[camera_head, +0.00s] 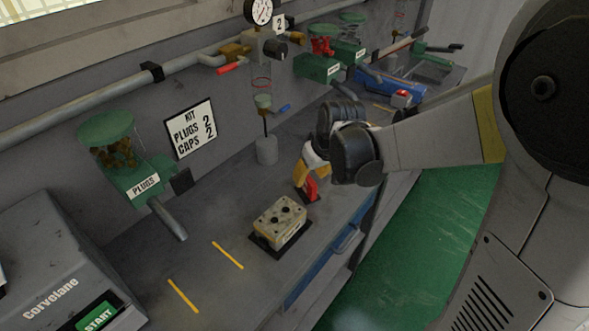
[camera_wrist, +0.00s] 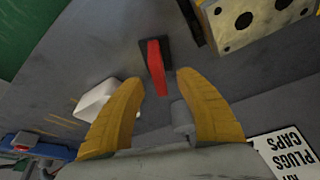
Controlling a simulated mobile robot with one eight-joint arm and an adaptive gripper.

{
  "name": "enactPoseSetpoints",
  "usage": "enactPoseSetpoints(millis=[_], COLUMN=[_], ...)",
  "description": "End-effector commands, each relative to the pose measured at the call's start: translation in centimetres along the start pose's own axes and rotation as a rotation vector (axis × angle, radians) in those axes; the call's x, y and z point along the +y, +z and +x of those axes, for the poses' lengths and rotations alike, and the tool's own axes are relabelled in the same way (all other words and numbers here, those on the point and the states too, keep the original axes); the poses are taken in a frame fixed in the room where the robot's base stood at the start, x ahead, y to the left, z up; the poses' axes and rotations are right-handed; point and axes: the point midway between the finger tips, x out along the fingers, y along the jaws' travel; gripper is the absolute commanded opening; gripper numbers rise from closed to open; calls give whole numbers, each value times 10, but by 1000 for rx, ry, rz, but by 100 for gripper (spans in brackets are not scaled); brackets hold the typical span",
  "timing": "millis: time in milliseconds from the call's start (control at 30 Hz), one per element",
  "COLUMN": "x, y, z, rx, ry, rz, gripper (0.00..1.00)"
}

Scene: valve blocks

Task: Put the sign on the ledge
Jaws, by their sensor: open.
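My gripper (camera_head: 308,166) is open above the bench, its yellow fingers pointing down. In the wrist view the open fingers (camera_wrist: 159,80) sit on either side of a red upright piece (camera_wrist: 155,62) on a black base. The red piece (camera_head: 311,188) also shows just below the fingers in the head view. Contact cannot be told. A white sign (camera_head: 190,129) reading "KIT PLUGS 2 CAPS 2" is at the back wall, left of my gripper. It shows partly at the lower right of the wrist view (camera_wrist: 285,157). I cannot single out a ledge.
A pale valve block (camera_head: 280,222) sits on a dark plate in front. A grey post (camera_head: 267,150) stands behind my gripper. A green plugs dispenser (camera_head: 135,180) and a Corvolane machine (camera_head: 50,270) are at left. A white object (camera_wrist: 103,99) lies near one finger. Bench between yellow lines is clear.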

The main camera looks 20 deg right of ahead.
Motion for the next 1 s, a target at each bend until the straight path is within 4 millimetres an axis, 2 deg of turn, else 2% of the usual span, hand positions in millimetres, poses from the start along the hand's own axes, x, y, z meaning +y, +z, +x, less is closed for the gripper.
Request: enactPoseSetpoints(millis=[33, 267, 533, 800, 867, 933, 1000], x=[0, 0, 2, 2, 1, 1, 1], y=[1, 0, -3, -4, -4, -4, -4], z=[9, 24, 65, 68, 68, 67, 67], rx=[0, 1, 1, 1, 1, 1, 1], ry=[0, 0, 1, 1, 1, 1, 1], rz=[0, 0, 0, 0, 0, 1, 1], gripper=[41, 41, 41, 41, 25, 4, 0])
